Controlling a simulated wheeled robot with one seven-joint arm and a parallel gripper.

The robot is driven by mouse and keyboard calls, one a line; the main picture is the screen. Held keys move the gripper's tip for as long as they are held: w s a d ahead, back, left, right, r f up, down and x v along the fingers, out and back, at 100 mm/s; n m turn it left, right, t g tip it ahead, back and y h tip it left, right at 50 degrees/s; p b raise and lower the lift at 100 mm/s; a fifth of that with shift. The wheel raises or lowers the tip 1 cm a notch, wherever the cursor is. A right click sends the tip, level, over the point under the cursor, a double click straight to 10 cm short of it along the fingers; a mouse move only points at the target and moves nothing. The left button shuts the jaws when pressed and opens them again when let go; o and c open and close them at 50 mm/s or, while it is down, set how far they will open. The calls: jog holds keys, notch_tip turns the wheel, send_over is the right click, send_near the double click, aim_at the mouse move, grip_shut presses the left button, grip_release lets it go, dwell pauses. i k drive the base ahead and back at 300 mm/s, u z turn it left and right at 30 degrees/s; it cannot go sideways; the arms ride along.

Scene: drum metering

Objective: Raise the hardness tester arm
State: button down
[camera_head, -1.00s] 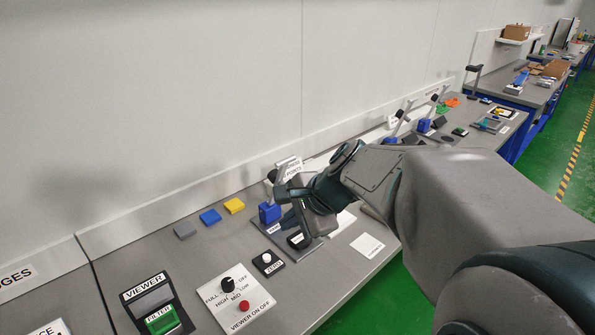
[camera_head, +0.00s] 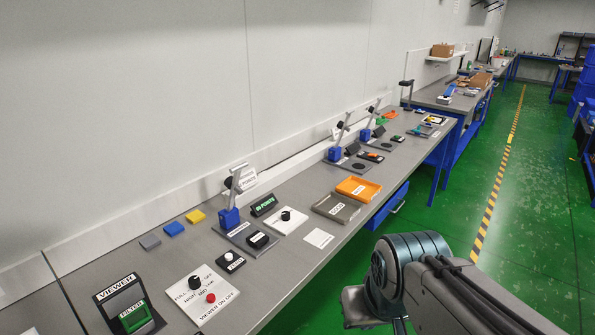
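Three similar stands with blue blocks and slanted metal arms are on the bench; I cannot read which is labelled the hardness tester. The nearest stand has a blue block (camera_head: 230,218) on a grey base plate. Its metal arm (camera_head: 236,190) with a black knob points steeply up, clear of the plate. The two farther stands (camera_head: 334,154) and (camera_head: 365,135) also have their arms tilted up. My arm is low at the right, away from the bench. My gripper's fingers do not show.
A grey tray (camera_head: 336,208) and an orange tray (camera_head: 358,189) are right of the nearest stand. A viewer (camera_head: 123,304) and a switch panel (camera_head: 203,296) are at the near left. Green floor (camera_head: 330,270) is clear in front of the bench.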

aim_at(232, 182)
jog(key=z, duration=0.6)
jog(key=i, duration=0.75)
jog(key=u, duration=1.1)
jog(key=i, duration=0.4)
jog(key=u, duration=0.4)
